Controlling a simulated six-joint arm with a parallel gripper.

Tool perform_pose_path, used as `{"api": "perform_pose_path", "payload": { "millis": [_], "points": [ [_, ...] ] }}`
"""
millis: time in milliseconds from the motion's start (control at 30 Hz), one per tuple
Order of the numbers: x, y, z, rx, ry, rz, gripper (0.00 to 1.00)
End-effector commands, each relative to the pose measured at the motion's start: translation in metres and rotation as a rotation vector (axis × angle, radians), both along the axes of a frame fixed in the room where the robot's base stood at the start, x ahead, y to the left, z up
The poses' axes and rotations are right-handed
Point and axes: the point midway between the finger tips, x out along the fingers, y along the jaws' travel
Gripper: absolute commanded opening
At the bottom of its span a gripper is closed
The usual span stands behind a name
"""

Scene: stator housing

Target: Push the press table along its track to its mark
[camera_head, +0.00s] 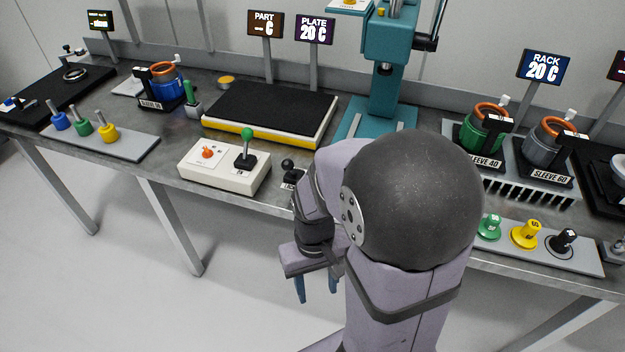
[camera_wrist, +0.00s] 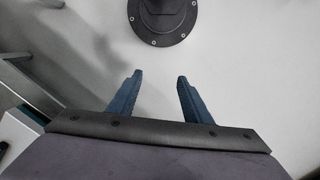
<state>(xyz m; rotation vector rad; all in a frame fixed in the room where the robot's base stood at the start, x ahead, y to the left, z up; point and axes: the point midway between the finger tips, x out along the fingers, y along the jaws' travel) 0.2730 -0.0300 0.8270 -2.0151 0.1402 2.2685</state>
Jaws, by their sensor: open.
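The teal press (camera_head: 388,45) stands at the back of the bench, right of the centre. Its teal base (camera_head: 350,118) carries pale strips that run toward the front. My arm covers the front of this base, and I cannot make out a separate press table or its mark. My gripper (camera_head: 316,288) hangs in front of the bench edge, below the bench top and away from the press. In the wrist view its two blue fingers (camera_wrist: 159,77) are apart with nothing between them.
A control box (camera_head: 225,167) with a green-knobbed lever and a small black knob (camera_head: 288,165) sit at the front edge, left of my arm. A black-topped plate (camera_head: 270,108) lies behind. A sleeve rack (camera_head: 520,165) and coloured plugs (camera_head: 525,234) stand to the right.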

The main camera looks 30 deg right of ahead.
Motion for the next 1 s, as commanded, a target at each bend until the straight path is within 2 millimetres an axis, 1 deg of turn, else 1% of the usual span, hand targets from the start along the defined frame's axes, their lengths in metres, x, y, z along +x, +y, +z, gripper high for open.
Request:
{"api": "perform_pose_path", "payload": {
  "millis": [33, 100, 267, 400, 467, 567, 600, 667, 700, 767, 867, 1000],
  "points": [
    [0.002, -0.002, 0.030, 0.001, 0.005, -0.009, 0.45],
    [0.006, -0.005, 0.049, 0.001, 0.009, -0.020, 0.45],
    [0.016, -0.013, 0.093, 0.003, 0.014, -0.045, 0.45],
    [0.029, -0.021, 0.129, 0.002, 0.012, -0.062, 0.45],
    [0.037, -0.025, 0.144, 0.003, 0.008, -0.064, 0.45],
    [0.053, -0.032, 0.164, 0.002, -0.007, -0.062, 0.45],
    [0.063, -0.035, 0.170, 0.001, -0.018, -0.053, 0.45],
    [0.088, -0.041, 0.164, -0.004, -0.057, -0.018, 0.45],
    [0.102, -0.044, 0.170, -0.009, -0.089, 0.008, 0.45],
    [0.118, -0.047, 0.179, -0.015, -0.123, 0.055, 0.45],
    [0.115, -0.047, 0.177, -0.010, -0.118, 0.115, 0.45],
    [0.115, -0.047, 0.177, -0.008, -0.118, 0.141, 0.45]
  ]
}}
